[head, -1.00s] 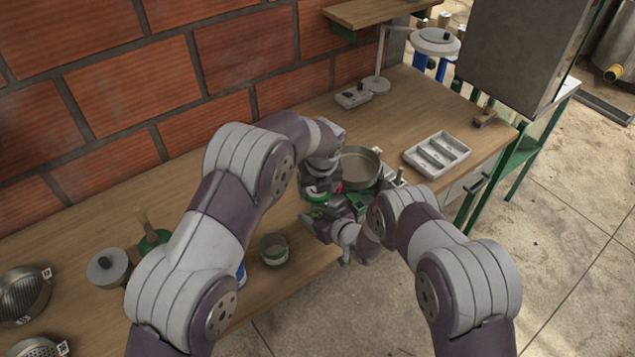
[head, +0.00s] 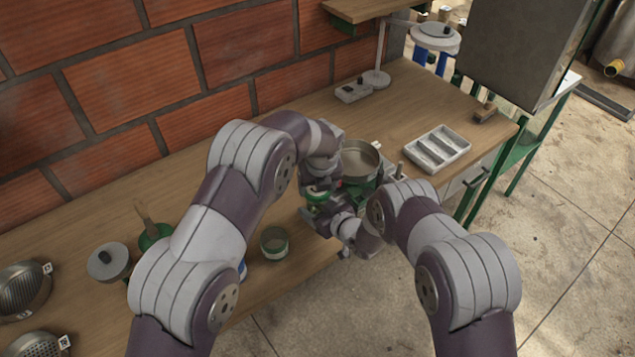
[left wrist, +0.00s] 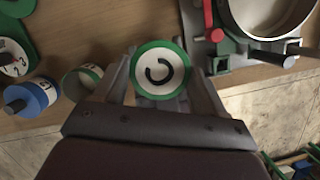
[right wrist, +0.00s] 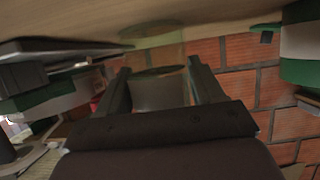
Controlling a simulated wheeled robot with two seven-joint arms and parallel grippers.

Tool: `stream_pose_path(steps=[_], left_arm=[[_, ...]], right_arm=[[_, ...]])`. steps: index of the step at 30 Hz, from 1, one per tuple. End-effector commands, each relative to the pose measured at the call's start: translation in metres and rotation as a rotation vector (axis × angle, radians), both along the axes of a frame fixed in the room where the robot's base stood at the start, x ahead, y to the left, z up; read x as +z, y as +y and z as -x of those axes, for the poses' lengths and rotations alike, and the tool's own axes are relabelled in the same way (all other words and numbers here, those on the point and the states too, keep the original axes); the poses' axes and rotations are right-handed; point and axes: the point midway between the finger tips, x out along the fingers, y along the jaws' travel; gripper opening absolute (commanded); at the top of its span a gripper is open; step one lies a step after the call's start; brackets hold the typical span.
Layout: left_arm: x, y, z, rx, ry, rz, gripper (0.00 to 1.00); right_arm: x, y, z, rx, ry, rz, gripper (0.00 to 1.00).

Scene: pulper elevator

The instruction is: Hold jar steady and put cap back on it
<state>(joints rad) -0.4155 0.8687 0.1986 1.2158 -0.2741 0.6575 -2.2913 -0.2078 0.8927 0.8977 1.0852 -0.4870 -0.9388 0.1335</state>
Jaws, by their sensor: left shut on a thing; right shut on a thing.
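The cap, with a green rim and a white top marked by a black curved arrow, shows in the left wrist view (left wrist: 160,70). My left gripper (head: 318,188) is shut on it from above. In the head view only a bit of the green cap (head: 315,196) shows beneath the fingers. My right gripper (head: 322,212) is just below the left one, shut on a clear jar (right wrist: 160,92) that shows between its fingers in the right wrist view. The jar is mostly hidden in the head view. I cannot tell whether cap and jar touch.
A second green-labelled jar (head: 274,243) stands on the wooden table (head: 90,215) to the left of the grippers. A metal pan (head: 360,160) on a green device is close behind them. A grey compartment tray (head: 437,149) lies further right. The table's front edge is near.

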Motion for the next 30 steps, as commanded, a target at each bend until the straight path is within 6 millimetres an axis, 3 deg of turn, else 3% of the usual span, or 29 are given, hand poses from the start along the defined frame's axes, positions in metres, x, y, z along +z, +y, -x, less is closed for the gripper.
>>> stream_pose_path(steps=[27,28,30], left_arm=[[-0.012,0.000,0.000,-0.001,0.001,-0.001,0.43],[-0.011,0.000,0.000,-0.002,0.001,0.000,0.43],[-0.012,0.001,0.000,-0.046,0.004,0.002,0.43]], right_arm=[[0.000,0.000,0.000,0.000,0.001,0.001,0.12],[0.000,0.000,0.000,0.000,0.001,0.001,0.00],[0.000,0.000,0.000,0.000,0.001,0.001,0.00]])
